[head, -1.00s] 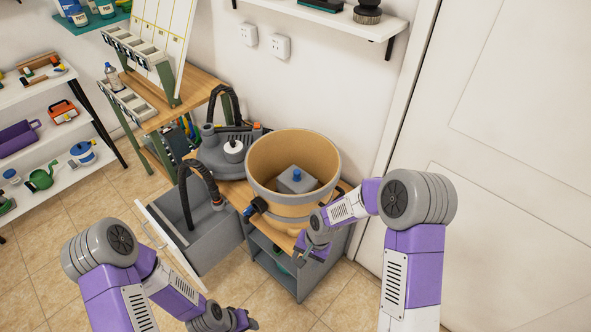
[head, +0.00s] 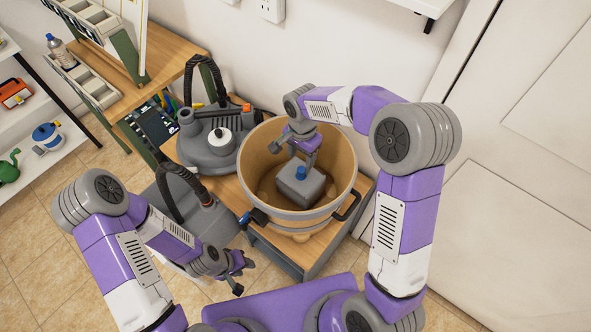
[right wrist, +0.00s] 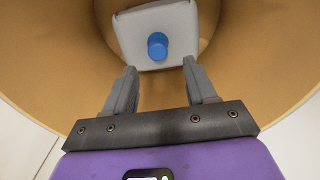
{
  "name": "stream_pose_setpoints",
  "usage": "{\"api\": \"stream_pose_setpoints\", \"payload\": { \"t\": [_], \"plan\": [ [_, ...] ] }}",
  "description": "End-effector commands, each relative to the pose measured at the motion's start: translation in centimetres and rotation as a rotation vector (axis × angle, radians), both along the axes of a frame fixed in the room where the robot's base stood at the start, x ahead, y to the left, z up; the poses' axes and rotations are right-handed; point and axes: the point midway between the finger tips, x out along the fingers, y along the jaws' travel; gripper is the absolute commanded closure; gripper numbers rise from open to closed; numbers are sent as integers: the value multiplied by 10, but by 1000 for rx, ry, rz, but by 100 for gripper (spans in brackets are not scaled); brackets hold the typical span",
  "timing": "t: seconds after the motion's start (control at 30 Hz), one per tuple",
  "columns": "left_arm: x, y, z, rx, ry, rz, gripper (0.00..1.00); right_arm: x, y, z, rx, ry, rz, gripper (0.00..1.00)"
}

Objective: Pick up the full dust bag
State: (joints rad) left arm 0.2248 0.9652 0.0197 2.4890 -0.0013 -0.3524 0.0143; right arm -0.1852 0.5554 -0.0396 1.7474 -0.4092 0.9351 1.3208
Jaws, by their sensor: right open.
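The full dust bag (head: 300,186) is a grey, boxy bag with a blue cap on top. It lies at the bottom of the tan-lined round drum (head: 340,185), and it also shows at the top of the right wrist view (right wrist: 185,30). My right gripper (head: 293,154) reaches into the drum from above and is open and empty. In the right wrist view its two fingers (right wrist: 160,66) point at the bag, apart on either side of the blue cap and short of it. My left gripper (head: 241,275) hangs open and empty in front of the drum.
The drum stands on a wood-topped cabinet (head: 335,238). The grey machine head (head: 205,150) with a black hose sits left of it. A grey bin (head: 213,222) with a hose lies behind my left arm. A wall and door are close on the right.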

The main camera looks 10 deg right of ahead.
Motion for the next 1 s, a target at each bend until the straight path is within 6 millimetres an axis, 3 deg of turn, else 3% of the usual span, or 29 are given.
{"api": "stream_pose_setpoints", "payload": {
  "t": [0.6, 0.83, 1.0],
  "plan": [
    [-1, 0, -30, 0, 1, 0, 60, 2, 1, -73, 1, 2, 1, 44],
    [-1, 0, -29, 0, 1, 0, 60, 2, 1, -73, 1, 0, 1, 44],
    [-1, 0, -29, 0, 1, 0, 60, 2, 1, -73, 1, 0, 1, 70]
  ]
}}
